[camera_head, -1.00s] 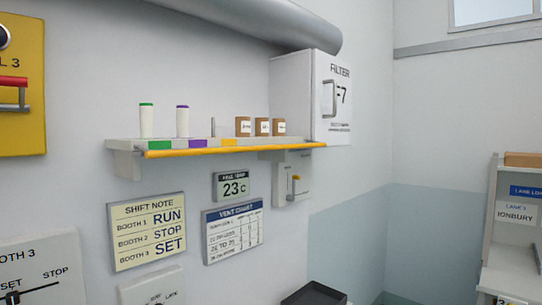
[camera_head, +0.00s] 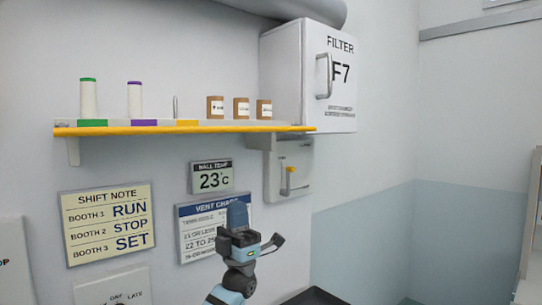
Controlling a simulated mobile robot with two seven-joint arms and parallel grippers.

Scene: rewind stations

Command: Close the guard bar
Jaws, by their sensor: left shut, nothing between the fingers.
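A long yellow bar (camera_head: 190,130), which appears to be the guard bar, runs along the front edge of the wall shelf. It lies level, and its right end reaches under the white filter cabinet. I cannot tell from this view whether it is latched. My left gripper (camera_head: 238,212) is shut and empty, raised at the lower middle in front of the vent chart, below the shelf and apart from the bar. My right gripper is not in view.
The shelf holds a green-topped spool (camera_head: 88,100), a purple-topped spool (camera_head: 134,101), a thin peg and small brown boxes (camera_head: 241,107). Right of it hangs the filter cabinet (camera_head: 338,80). Below is a grey wall box (camera_head: 300,165) with a yellow lever. A dark surface (camera_head: 312,297) shows at the bottom.

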